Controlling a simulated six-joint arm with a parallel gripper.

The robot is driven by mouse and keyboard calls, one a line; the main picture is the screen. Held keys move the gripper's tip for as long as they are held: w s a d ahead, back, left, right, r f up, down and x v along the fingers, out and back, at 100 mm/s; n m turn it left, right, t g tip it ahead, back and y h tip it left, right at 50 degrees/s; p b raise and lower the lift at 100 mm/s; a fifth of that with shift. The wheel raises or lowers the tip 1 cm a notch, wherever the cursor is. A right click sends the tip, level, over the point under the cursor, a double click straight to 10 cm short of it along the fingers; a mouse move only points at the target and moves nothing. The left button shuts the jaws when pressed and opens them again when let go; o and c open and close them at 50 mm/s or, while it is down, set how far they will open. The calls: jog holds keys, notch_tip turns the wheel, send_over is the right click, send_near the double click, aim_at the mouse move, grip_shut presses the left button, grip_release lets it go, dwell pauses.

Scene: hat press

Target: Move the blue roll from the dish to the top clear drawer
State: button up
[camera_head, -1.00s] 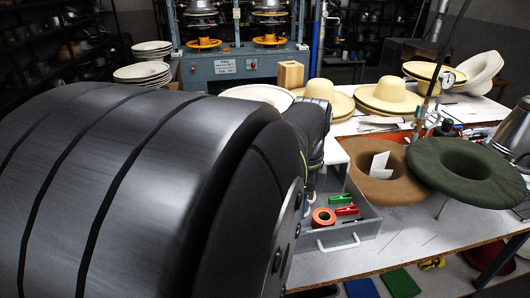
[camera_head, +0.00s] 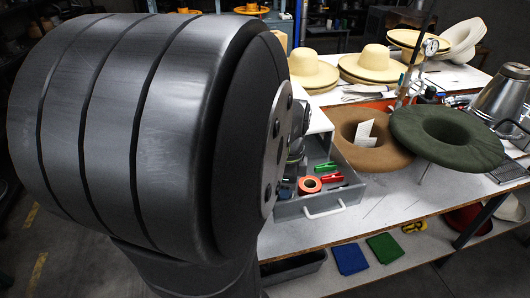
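I cannot make out a blue roll or its dish in this view. I see no clear drawer. My large dark arm link fills the left half and hides part of the bench. My gripper's fingers are hidden behind it; only dark wrist parts show near the drawer's left side.
A brown felt hat (camera_head: 372,143) and a green felt hat (camera_head: 447,138) stand right of the drawer. Straw hats (camera_head: 375,66) sit behind. A metal kettle (camera_head: 500,97) is at the far right. Blue cloth (camera_head: 350,259) and green cloth (camera_head: 385,248) lie on the lower shelf.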

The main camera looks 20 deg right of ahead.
jog(key=shift+o, duration=0.2)
jog(key=shift+r, duration=0.1)
notch_tip(320, 180, up, 12)
dwell(0.5)
notch_tip(320, 180, down, 12)
jog(key=shift+f, duration=0.15)
notch_tip(320, 180, up, 2)
jog(key=shift+r, duration=0.65)
jog(key=shift+f, duration=0.1)
